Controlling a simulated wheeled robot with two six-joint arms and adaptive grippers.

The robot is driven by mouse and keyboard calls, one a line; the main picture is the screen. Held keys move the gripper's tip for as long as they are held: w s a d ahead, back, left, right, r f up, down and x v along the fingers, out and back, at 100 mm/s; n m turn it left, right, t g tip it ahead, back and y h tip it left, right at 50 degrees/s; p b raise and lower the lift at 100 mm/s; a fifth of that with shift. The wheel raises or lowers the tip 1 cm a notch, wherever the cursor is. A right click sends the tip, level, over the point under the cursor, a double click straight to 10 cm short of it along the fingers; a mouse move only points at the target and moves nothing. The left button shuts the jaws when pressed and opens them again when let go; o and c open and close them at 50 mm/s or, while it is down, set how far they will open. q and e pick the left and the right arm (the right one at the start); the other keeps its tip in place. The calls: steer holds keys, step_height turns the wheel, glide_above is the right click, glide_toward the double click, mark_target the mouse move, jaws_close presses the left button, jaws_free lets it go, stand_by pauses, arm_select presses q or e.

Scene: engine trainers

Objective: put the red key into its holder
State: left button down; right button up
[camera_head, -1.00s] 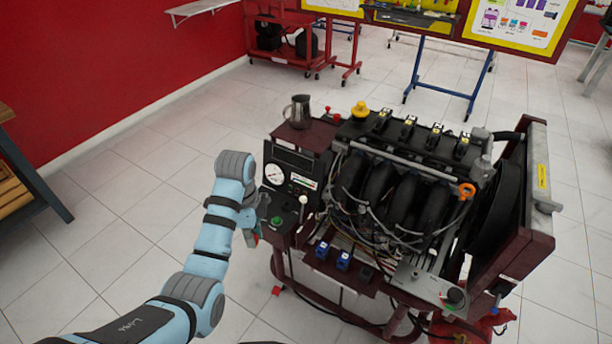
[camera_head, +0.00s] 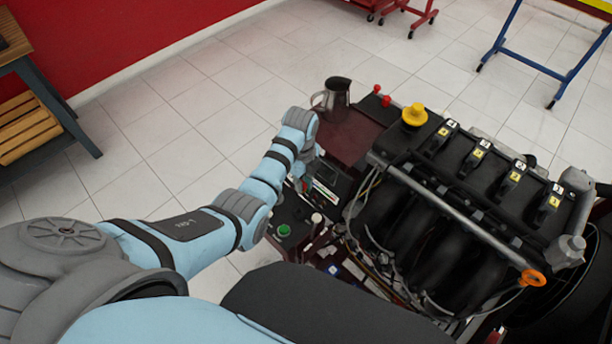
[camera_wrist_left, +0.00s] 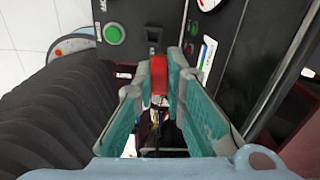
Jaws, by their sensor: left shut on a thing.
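My left gripper (camera_wrist_left: 164,78) shows in the left wrist view with its teal fingers closed on the red key (camera_wrist_left: 160,82). The key's far end reaches past the fingertips, close to the black control panel (camera_wrist_left: 178,14). I cannot tell whether it touches the panel. A small dark square socket (camera_wrist_left: 153,35) sits on the panel beside the green button (camera_wrist_left: 114,33); I cannot tell if it is the key's holder. In the head view the left gripper (camera_head: 306,180) is partly hidden by its wrist, over the panel. My right gripper is not in view.
The engine (camera_head: 440,220) stands right of the panel. A metal jug (camera_head: 336,97) stands on the trainer's dark red top (camera_head: 345,135), near the wrist. A white-topped lever (camera_head: 316,218) rises from the panel. A wooden table (camera_head: 35,60) is at the far left.

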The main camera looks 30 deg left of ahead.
arm_select(q)
steer(key=shift+m, duration=0.6)
steer(key=f+b, duration=0.4)
steer(key=s+f+b, duration=0.1)
steer(key=f+b, duration=0.1)
steer(key=f, duration=0.1)
steer(key=shift+a+f, duration=0.1)
steer(key=shift+a, duration=0.1)
steer(key=shift+s, duration=0.1)
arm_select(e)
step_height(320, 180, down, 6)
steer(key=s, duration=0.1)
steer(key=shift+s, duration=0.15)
arm_select(q)
steer(key=shift+f, duration=0.15)
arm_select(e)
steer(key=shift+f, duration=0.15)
arm_select(q)
steer(key=shift+s+f+b, duration=0.1)
steer(key=shift+f+b, duration=0.7)
steer(key=shift+f, duration=0.3)
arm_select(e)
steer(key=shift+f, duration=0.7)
arm_select(q)
steer(key=shift+f, duration=0.1)
